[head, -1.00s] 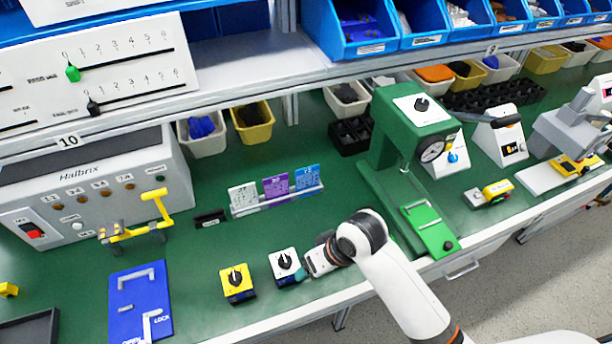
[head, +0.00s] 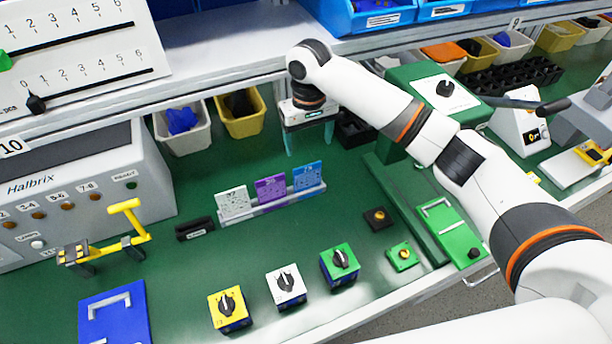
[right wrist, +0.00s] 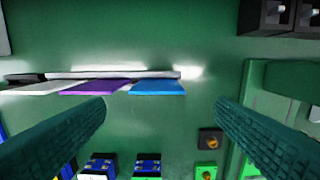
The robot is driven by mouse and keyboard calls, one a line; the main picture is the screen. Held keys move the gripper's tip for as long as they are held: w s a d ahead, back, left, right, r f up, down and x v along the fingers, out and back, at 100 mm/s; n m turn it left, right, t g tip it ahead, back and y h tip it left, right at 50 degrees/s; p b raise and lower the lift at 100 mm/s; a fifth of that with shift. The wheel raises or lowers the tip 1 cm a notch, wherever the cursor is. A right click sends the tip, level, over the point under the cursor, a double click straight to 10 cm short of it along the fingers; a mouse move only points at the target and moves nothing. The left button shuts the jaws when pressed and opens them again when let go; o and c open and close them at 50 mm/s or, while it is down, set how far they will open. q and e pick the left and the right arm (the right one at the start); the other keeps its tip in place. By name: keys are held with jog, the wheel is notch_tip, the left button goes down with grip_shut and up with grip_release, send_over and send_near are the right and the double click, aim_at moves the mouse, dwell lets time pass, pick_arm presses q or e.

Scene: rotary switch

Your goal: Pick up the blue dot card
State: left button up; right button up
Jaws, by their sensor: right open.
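The blue dot card (head: 307,176) stands at the right end of a light card rack (head: 270,205) on the green bench. A purple card (head: 270,187) and a white card (head: 233,203) stand beside it to the left. My right gripper (head: 309,145) is open and empty, with teal fingers pointing down, above and just behind the blue card. Its fingers (right wrist: 160,112) spread wide in the wrist view, with nothing between them. My left gripper is not in view.
Yellow (head: 229,307), white (head: 286,287) and green (head: 340,264) rotary switches stand in front of the rack. A green press (head: 425,100) stands to the right. Bins and a shelf edge lie close behind my gripper. Bare bench lies between rack and switches.

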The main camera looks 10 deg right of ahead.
send_over(307, 171)
jog(key=f, duration=0.4)
jog(key=shift+w+d+f+p, duration=0.2)
jog(key=shift+d+p, duration=0.1)
jog(key=shift+a+f+p, duration=0.2)
jog(key=shift+f+p, duration=0.4)
jog(key=shift+f, duration=2.55)
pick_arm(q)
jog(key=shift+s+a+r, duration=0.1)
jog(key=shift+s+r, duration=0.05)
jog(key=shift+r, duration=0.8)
pick_arm(e)
jog(key=shift+s, duration=0.1)
jog(key=shift+c, duration=0.4)
jog(key=c, duration=0.6)
jog(key=shift+c, duration=0.2)
